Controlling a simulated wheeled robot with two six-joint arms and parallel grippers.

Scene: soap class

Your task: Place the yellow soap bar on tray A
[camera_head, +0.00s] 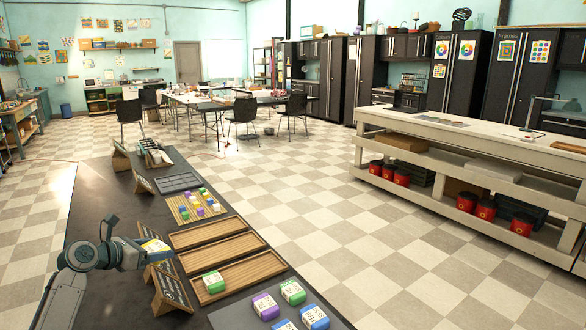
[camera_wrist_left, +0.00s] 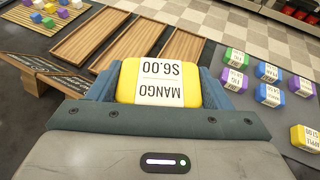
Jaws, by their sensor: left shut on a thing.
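The yellow soap bar (camera_wrist_left: 128,80) has a white label reading MANGO $6.00. My left gripper (camera_head: 150,246) is shut on it, and the jaws flank the bar in the left wrist view. In the head view, the held bar (camera_head: 153,245) is partly hidden behind the gripper and sits above the signs at the trays' left ends. Three wooden trays lie side by side: a far one (camera_head: 200,232), a middle one (camera_head: 222,251) and a near one (camera_head: 248,271). The far and middle trays look empty. I cannot read which is tray A. My right gripper is out of view.
A green soap bar (camera_head: 213,282) lies on the near tray's left end. Small chalkboard signs (camera_head: 170,287) stand along the trays' left ends. Several purple, green and blue bars lie on a grey mat (camera_head: 235,315). A board of coloured cubes (camera_head: 180,212) lies beyond the trays.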

